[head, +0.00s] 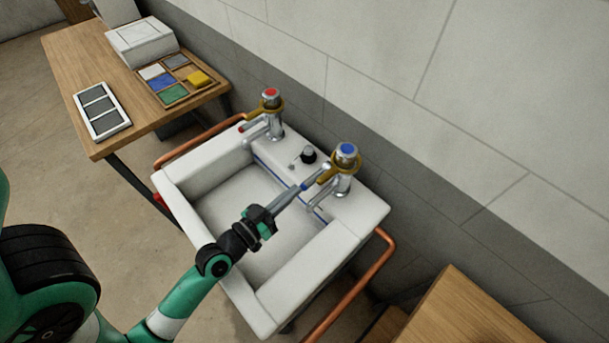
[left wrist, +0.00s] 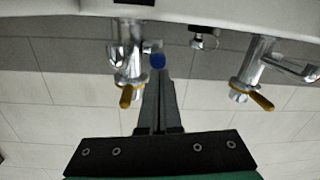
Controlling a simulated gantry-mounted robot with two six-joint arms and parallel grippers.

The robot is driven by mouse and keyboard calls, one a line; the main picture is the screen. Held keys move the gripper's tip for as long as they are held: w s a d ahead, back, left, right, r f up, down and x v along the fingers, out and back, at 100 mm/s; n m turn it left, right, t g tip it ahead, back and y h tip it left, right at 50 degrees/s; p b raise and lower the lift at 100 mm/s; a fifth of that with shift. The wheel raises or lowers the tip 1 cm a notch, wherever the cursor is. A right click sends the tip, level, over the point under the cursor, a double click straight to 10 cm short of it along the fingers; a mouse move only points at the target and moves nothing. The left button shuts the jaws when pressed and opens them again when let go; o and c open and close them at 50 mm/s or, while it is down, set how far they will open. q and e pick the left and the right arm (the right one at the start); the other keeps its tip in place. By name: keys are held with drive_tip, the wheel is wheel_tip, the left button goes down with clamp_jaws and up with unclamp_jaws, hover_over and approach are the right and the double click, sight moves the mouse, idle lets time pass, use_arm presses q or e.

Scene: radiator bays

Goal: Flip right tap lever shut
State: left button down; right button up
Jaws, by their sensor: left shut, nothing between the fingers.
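The right tap (head: 343,180) is chrome with a blue cap and a brass-yellow collar, at the sink's back right. In the left wrist view, the blue knob (left wrist: 158,61) shows just beyond the fingertips (left wrist: 158,76), beside the right tap (left wrist: 130,60).
The white sink (head: 180,190) has copper rails (head: 350,285) at its sides. A black knob (head: 308,155) sits between the taps. A wooden table (head: 70,55) with a sorting tray stands at the left, and another wooden top (head: 455,310) at lower right. The wall is close behind.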

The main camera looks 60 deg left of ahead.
use_arm(q)
drive_tip(key=v, duration=0.1)
drive_tip(key=b+v, duration=0.1)
drive_tip(key=v, duration=0.2)
drive_tip(key=shift+s+r, duration=0.1)
drive_tip(key=shift+r, duration=0.2)
